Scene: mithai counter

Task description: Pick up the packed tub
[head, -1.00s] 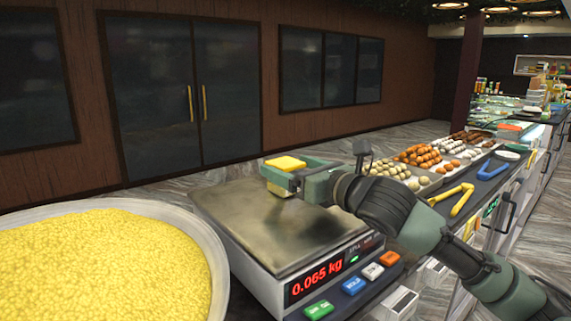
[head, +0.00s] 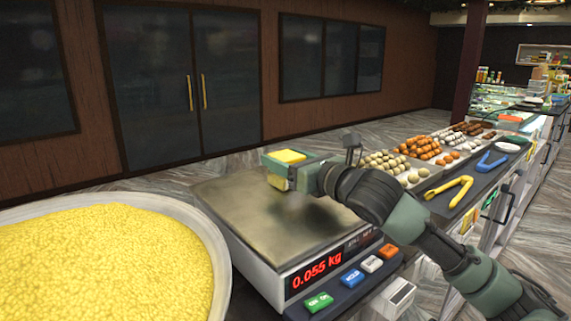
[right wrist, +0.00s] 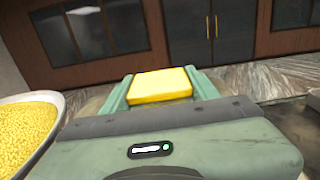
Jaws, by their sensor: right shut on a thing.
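The packed tub (head: 288,157) has a yellow top and is held between the fingers of my right gripper (head: 284,166). The gripper is shut on it above the far part of the scale's steel plate (head: 245,215). The tub's yellow top also shows in the right wrist view (right wrist: 160,85), between the two green fingers. The scale's red display (head: 317,273) reads 0.055 kg. The tub's underside is partly hidden, and I cannot tell whether it is fully clear of the plate. My left gripper is not in view.
A wide pan of yellow sweet grains (head: 105,265) stands left of the scale. Trays of round sweets (head: 420,155), yellow tongs (head: 449,190) and blue tongs (head: 491,163) lie to the right along the counter. Colored buttons line the scale's front.

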